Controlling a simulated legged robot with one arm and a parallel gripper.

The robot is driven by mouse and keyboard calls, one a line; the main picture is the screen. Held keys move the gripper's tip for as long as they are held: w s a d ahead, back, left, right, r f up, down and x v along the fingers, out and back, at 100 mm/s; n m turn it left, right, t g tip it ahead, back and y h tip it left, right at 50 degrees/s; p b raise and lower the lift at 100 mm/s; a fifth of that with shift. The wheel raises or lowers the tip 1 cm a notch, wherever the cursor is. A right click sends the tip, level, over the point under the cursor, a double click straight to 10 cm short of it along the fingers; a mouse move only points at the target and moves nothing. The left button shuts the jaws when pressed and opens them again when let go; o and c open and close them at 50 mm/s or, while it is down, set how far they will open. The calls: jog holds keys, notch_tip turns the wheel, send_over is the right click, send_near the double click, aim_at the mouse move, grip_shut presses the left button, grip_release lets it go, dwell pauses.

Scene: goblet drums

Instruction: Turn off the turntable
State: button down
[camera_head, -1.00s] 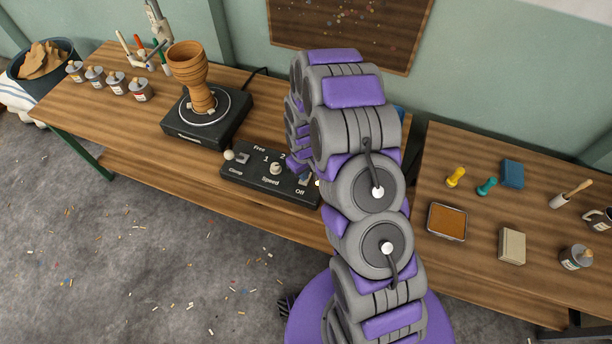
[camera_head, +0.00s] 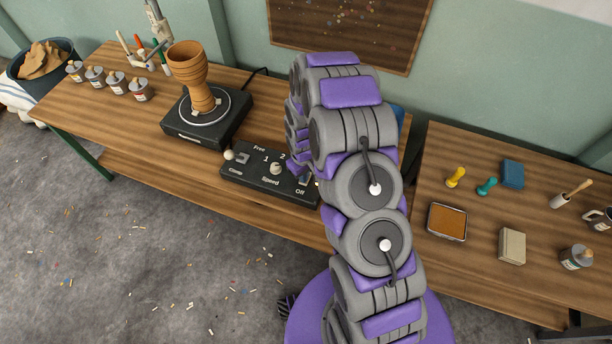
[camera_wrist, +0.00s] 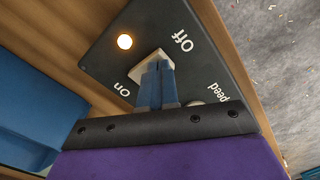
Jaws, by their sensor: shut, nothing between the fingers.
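The turntable (camera_head: 180,128) is a black box with a round plate, and a clay goblet drum (camera_head: 190,66) stands upright on it. The black control box (camera_head: 250,180) in front carries Free, Clamp, Speed and Off labels. In the wrist view, the box (camera_wrist: 205,75) shows an On/Off switch (camera_wrist: 138,72) with a pale base and a glowing lamp (camera_wrist: 124,41) beside it. My gripper (camera_wrist: 157,68) is shut and empty, its blue fingertips at the switch and hiding most of it. I cannot tell whether they touch it.
A speed knob (camera_head: 275,168) and a clamp switch (camera_head: 242,158) are on the same box. A blue object (camera_wrist: 35,115) lies close to my gripper in the wrist view. The right table (camera_head: 480,275) holds stamps, a tray and blocks.

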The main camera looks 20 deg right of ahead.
jog(key=shift+f, duration=0.3)
jog(key=shift+r+p, duration=1.4)
jog(key=shift+r, duration=2.05)
jog(key=s+r+m, duration=0.1)
jog(key=s+r, duration=0.2)
jog(key=r, duration=0.4)
jog(key=s+r, duration=0.3)
jog(key=r, duration=0.4)
jog(key=s+r+m, duration=0.1)
jog(key=s+r, duration=0.4)
jog(key=s, duration=0.4)
jog(key=s+r+m+g, duration=0.1)
jog(key=s+r, duration=0.5)
jog(key=s, duration=0.3)
jog(key=s+r+m, duration=0.1)
jog(key=s+r, duration=0.5)
jog(key=s, duration=0.4)
jog(key=shift+r+m+g, duration=0.25)
jog(key=shift+m+g, duration=0.15)
jog(key=shift+s, duration=0.1)
